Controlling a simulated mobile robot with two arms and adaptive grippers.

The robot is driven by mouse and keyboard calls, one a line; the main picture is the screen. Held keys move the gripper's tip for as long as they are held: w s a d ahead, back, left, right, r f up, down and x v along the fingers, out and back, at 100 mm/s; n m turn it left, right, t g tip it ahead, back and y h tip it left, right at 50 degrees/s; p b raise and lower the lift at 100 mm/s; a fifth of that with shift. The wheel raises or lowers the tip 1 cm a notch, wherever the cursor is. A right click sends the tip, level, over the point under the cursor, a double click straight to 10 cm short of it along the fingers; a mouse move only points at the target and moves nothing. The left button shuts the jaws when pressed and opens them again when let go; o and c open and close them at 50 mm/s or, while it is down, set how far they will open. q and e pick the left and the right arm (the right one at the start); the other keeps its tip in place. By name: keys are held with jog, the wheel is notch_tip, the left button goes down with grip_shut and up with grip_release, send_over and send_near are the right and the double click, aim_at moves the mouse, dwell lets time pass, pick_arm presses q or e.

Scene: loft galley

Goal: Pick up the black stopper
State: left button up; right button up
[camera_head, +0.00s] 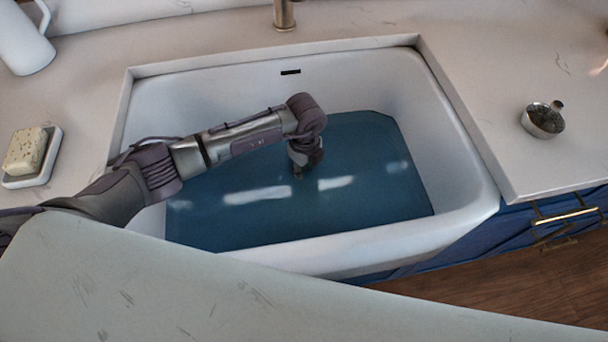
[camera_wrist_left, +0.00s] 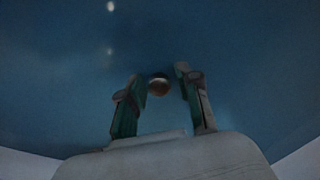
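My left gripper (camera_head: 298,172) reaches down into the white sink (camera_head: 460,200), at the surface of the blue water (camera_head: 370,200) or in it. In the left wrist view its two fingers (camera_wrist_left: 163,83) stand apart. A small round brownish thing (camera_wrist_left: 158,85) shows between the fingertips, with no clear contact. It may be the knob of the black stopper, but I cannot tell for sure. The stopper cannot be made out in the head view, where the water and my gripper cover the sink bottom. My right gripper is in neither view.
A tap (camera_head: 284,14) stands behind the sink. A small metal strainer or cup (camera_head: 543,120) sits on the right counter. A speckled soap bar (camera_head: 25,151) lies on a dish (camera_head: 47,164) at left. A white jug (camera_head: 22,40) is at the back left. The sink walls surround my gripper.

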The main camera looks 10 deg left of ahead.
pick_arm(q)
grip_shut()
jog(key=shift+r, duration=0.15)
